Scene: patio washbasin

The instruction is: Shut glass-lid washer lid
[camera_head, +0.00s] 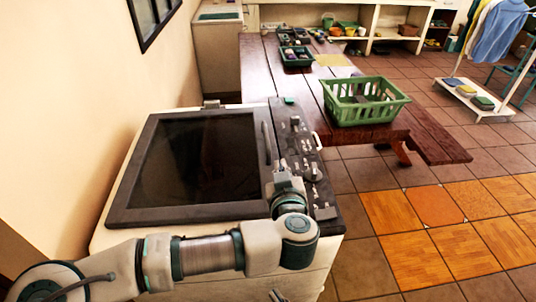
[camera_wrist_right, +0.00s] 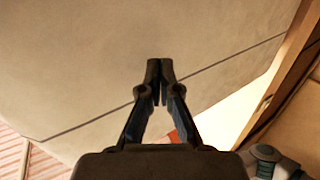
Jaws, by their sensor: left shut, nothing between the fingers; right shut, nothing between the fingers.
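The washer (camera_head: 316,248) is a pale box against the left wall. Its lid (camera_head: 130,207), a dark frame around dark glass (camera_head: 205,158), lies down over the top and looks flat; I cannot tell whether a small gap is left at its edge. My left gripper (camera_head: 281,165) is shut and empty at the lid's right edge, beside the control panel; contact is unclear. My right gripper (camera_wrist_right: 160,70) is shut and empty in the right wrist view, before a pale panel with a dark seam. In the head view only a small tip shows at the bottom edge (camera_head: 276,296).
A dark wooden table (camera_head: 290,82) stands behind the washer, bearing a green basket (camera_head: 362,101) near the panel and small trays (camera_head: 296,56) farther back. The wall (camera_head: 70,90) is close on the left. Tiled floor (camera_head: 375,250) is clear on the right.

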